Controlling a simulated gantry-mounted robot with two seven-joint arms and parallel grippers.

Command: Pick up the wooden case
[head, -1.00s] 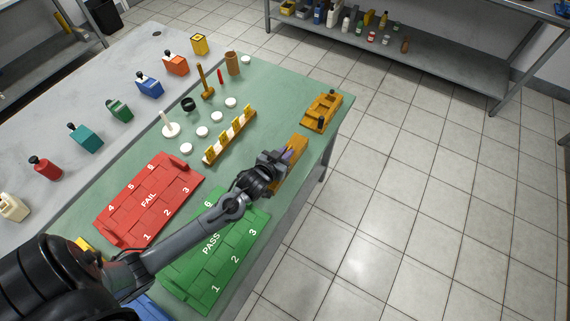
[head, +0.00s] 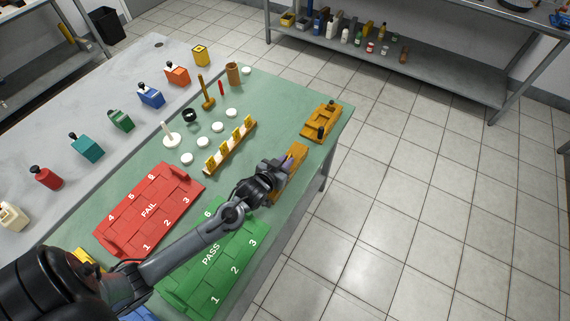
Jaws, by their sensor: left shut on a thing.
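The wooden case (head: 294,171) is a long, orange-brown block near the right edge of the green mat. My left gripper (head: 284,163) is at its upper left side, shut on it. The gripper and wrist hide part of the case. I cannot tell whether the case is clear of the mat. My right gripper is not in view.
A wooden tray with dark knobs (head: 320,123) lies just beyond the case. A rack with yellow pieces (head: 230,147), a red FAIL tray (head: 150,209) and a green PASS tray (head: 213,260) are to the left. Floor lies beyond the table's right edge.

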